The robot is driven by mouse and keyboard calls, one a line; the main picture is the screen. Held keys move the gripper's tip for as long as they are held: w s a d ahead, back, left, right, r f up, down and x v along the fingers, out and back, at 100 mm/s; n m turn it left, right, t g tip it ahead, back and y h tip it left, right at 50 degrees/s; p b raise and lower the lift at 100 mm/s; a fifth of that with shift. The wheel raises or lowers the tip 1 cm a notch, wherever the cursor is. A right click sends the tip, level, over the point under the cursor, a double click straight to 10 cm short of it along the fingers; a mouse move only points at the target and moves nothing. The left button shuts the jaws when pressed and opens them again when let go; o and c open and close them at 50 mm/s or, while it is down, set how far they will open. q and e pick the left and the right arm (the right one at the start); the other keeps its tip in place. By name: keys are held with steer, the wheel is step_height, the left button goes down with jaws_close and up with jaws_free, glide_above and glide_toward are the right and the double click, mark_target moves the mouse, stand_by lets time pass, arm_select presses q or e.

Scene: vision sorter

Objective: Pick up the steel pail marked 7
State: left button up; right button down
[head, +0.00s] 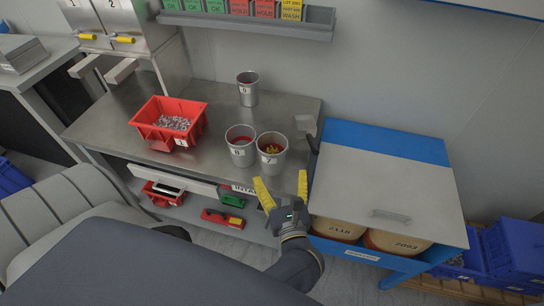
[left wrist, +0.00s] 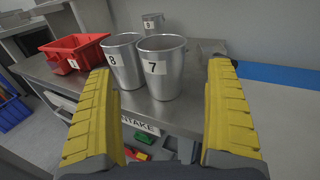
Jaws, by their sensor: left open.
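The steel pail marked 7 (head: 271,160) stands upright near the front edge of the steel bench, with small yellow and red items inside. My left gripper (head: 281,181) is open and empty, in front of the bench edge and just short of this pail. In the left wrist view the pail marked 7 (left wrist: 163,75) stands ahead between the two yellow fingers, apart from both. A second steel pail (left wrist: 124,62), its label reading like 8, stands close at its left; it also shows in the head view (head: 241,152). My right gripper is not in view.
A third steel pail (head: 248,92) stands at the back of the bench (head: 205,115). A red bin (head: 150,115) of small metal parts sits left. A blue cabinet with a grey lid (head: 385,185) stands right. Red and green items lie below the bench.

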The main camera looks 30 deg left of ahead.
arm_select(q)
glide_toward(272, 143)
steer(key=w+a+r, duration=0.4)
steer(key=shift+a+r, duration=0.1)
steer(key=shift+a, duration=0.3)
stand_by(0.3)
steer(key=c, duration=1.3)
